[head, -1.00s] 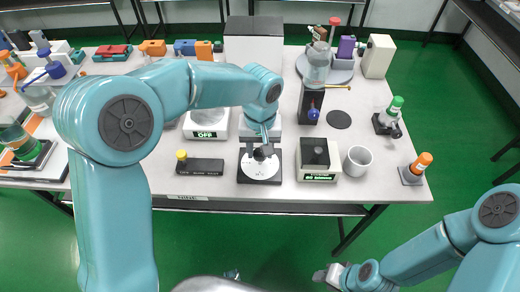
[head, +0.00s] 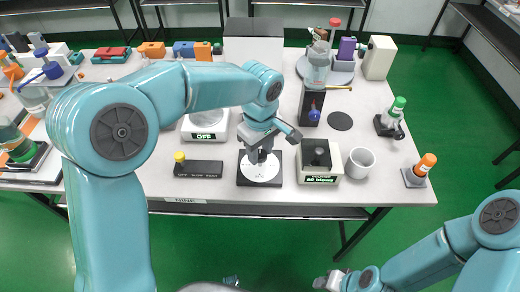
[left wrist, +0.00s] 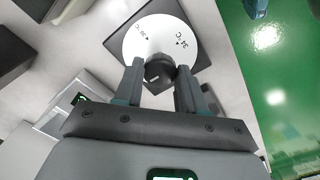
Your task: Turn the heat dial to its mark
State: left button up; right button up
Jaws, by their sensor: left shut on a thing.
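The heat dial is a dark knob (left wrist: 158,72) over a white disc (left wrist: 150,32) on a black square base (head: 244,178). The disc carries small black triangles with temperature print, one apparently 34°C; the print is small and turned over in the left wrist view. A pale line shows on the knob. My left gripper (left wrist: 160,76) is shut on the knob, one finger on each side, and hides part of it. In the head view the left gripper (head: 262,153) stands over the disc. My right gripper (head: 329,281) is low, off the table; its jaws are too small to judge.
Right of the dial stand a box with a green display (head: 320,160) and a white cup (head: 360,162). Left are a black bar with a yellow knob (head: 198,168) and a device reading OFF (head: 206,124). The table's front edge lies close below the dial.

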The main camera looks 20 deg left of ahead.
aim_at(260, 154)
pick_arm(q)
jog(key=shift+w+r, duration=0.15)
dwell(0.4)
jog(key=o, duration=0.9)
jog(key=shift+o, duration=0.8)
notch_tip(260, 154, up, 16)
jog(key=p, duration=0.3)
